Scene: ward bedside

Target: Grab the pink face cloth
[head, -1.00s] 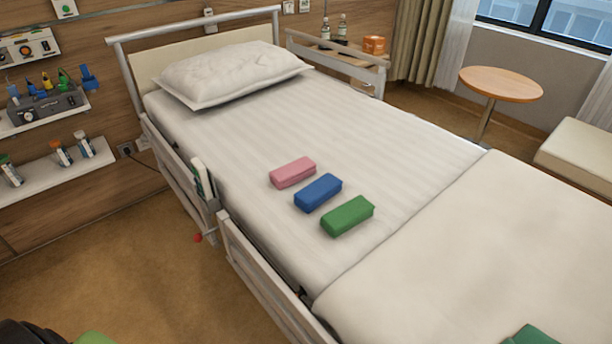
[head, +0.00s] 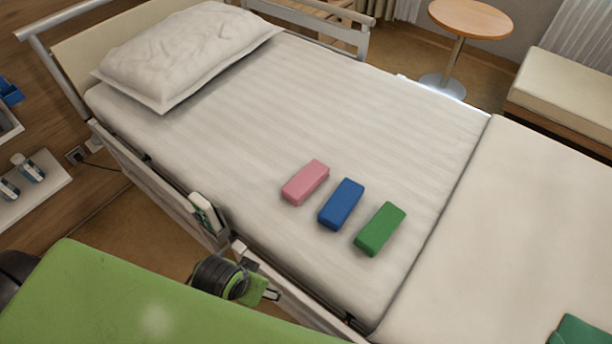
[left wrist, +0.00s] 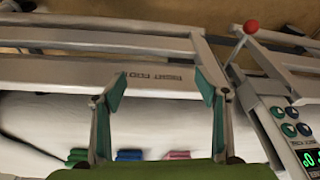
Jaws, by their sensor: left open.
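The pink face cloth (head: 305,182) is a folded block lying on the white bed sheet, at the left end of a row with a blue cloth (head: 341,204) and a green cloth (head: 380,229). My left gripper (head: 270,293) is beside the near bed rail, low and to the left of the cloths, apart from them. In the left wrist view its fingers (left wrist: 158,85) are spread and empty, facing the rail. The pink cloth (left wrist: 177,155) shows there low in the picture, partly hidden, beside the blue and green ones. My right gripper is not in view.
The bed's side rail (head: 150,185) with a control panel (head: 207,213) stands between my left arm and the mattress. A pillow (head: 185,52) lies at the head end. A dark green item (head: 582,332) lies at the lower right. The sheet around the cloths is clear.

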